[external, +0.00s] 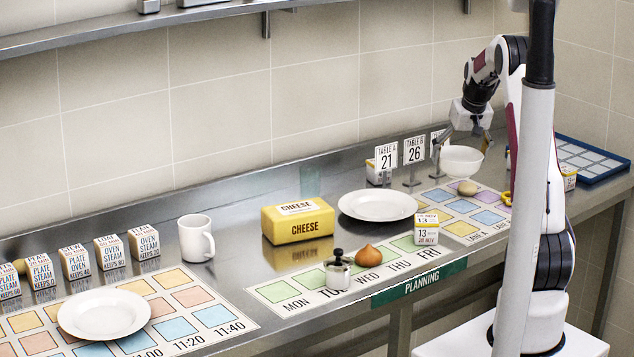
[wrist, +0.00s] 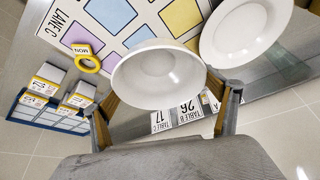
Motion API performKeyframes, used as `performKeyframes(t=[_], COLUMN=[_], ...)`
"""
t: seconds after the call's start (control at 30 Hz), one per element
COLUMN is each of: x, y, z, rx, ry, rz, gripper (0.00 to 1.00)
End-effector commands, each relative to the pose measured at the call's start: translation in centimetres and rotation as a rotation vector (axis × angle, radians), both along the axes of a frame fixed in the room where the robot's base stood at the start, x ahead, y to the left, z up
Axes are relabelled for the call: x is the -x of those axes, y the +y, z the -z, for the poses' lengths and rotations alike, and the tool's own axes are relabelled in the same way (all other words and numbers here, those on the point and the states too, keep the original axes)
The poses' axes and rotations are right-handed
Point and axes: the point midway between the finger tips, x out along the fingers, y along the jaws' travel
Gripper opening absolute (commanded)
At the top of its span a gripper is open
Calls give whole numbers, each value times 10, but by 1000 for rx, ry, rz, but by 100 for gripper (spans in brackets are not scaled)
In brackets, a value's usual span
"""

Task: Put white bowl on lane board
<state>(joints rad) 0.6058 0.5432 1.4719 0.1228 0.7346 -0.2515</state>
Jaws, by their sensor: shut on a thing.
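The white bowl (external: 462,161) hangs upright in my gripper (external: 462,143), above the back part of the lane board and clear of it. In the wrist view the bowl (wrist: 158,78) sits between the two fingers of my gripper (wrist: 164,95), which is shut on it. The lane board (external: 459,227) is a white sheet with purple, blue and yellow squares, lying on the steel counter. In the wrist view the lane board (wrist: 60,22) shows beyond the bowl, with "LANE C" at its edge. The bowl hides part of it.
A white plate (external: 377,205), table sign cards (external: 413,151), a date box (external: 427,228) and a blue tray (external: 590,157) stand around.

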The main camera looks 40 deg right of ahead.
Motion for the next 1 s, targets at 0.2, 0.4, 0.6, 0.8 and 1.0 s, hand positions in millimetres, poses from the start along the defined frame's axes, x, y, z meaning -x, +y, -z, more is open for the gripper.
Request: performKeyframes(t=[0.2,0.4,0.6,0.8,1.0], x=[1,1,1,2,1], y=[2,2,2,3,2], z=[1,1,5,27,47], rx=[7,7,6,5,6], ry=[10,10,12,13,12], rz=[-35,-36,-35,-34,-34], gripper=[56,56,56,56,56])
